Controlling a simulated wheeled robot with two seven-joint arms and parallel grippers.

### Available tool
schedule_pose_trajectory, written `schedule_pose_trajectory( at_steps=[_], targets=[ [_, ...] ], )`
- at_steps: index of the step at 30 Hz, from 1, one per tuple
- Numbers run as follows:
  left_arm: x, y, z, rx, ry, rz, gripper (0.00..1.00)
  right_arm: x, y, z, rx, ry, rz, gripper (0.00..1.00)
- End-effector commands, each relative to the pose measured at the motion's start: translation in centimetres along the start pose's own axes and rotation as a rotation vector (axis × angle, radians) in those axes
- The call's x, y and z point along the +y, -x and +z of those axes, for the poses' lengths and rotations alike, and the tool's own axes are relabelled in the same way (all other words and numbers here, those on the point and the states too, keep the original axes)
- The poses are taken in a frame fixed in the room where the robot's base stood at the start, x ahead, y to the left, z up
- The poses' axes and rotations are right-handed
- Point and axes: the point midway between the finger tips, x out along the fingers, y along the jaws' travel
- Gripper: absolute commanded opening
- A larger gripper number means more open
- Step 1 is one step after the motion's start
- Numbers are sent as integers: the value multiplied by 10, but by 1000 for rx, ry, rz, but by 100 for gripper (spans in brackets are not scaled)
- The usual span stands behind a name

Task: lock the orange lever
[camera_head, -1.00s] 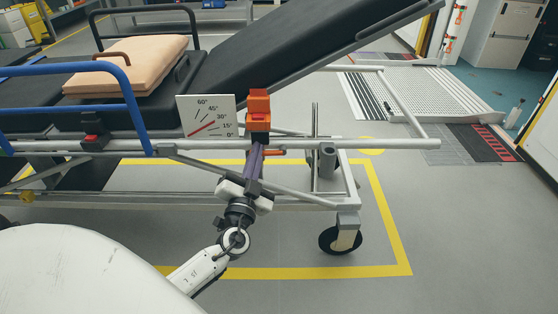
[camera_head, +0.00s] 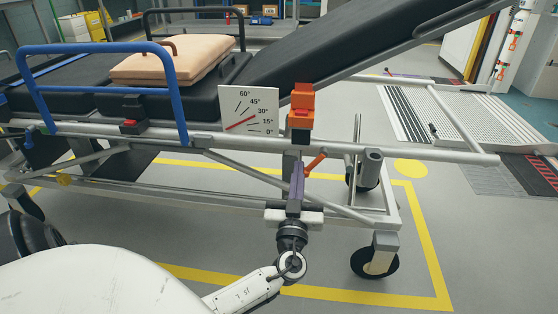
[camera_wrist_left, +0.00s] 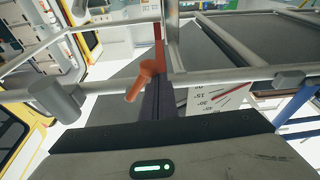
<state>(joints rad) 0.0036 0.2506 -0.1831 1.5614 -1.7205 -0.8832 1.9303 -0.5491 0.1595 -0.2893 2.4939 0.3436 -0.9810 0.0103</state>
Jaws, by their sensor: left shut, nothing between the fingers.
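The orange lever (camera_head: 315,163) shows just below the stretcher's side rail, tilted up to the right. In the left wrist view it is the orange-red handle (camera_wrist_left: 143,80) near the middle. An orange block (camera_head: 301,106) stands above the rail beside the white angle plate (camera_head: 249,111), which has a red line near 30°. My left gripper (camera_head: 296,164) points upward below the block, fingers shut and empty, close beside the lever. I cannot tell whether they touch. In the wrist view its dark purple fingers (camera_wrist_left: 150,101) are just beside the handle. My right gripper is not in view.
The stretcher's long rail (camera_head: 400,152) and lower frame surround the gripper. A caster wheel (camera_head: 374,264) stands to its right. A blue side guard (camera_head: 108,48) is at left. A ramp (camera_head: 440,112) lies at the back right. Floor at front right is clear.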

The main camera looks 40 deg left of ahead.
Motion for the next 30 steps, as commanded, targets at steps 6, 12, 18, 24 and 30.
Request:
schedule_pose_trajectory(
  at_steps=[6, 12, 18, 24, 30],
  targets=[
    [11, 2, 6, -1, 14, 7, 0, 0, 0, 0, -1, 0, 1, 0],
    [13, 3, 9, -3, 13, 9, 0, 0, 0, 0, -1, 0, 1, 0],
    [14, 4, 10, -6, 12, 11, 0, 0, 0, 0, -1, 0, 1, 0],
    [15, 4, 11, -8, 12, 13, 0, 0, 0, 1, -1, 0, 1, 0],
    [16, 8, 13, -11, 11, 15, 0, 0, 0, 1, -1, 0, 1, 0]
  ],
)
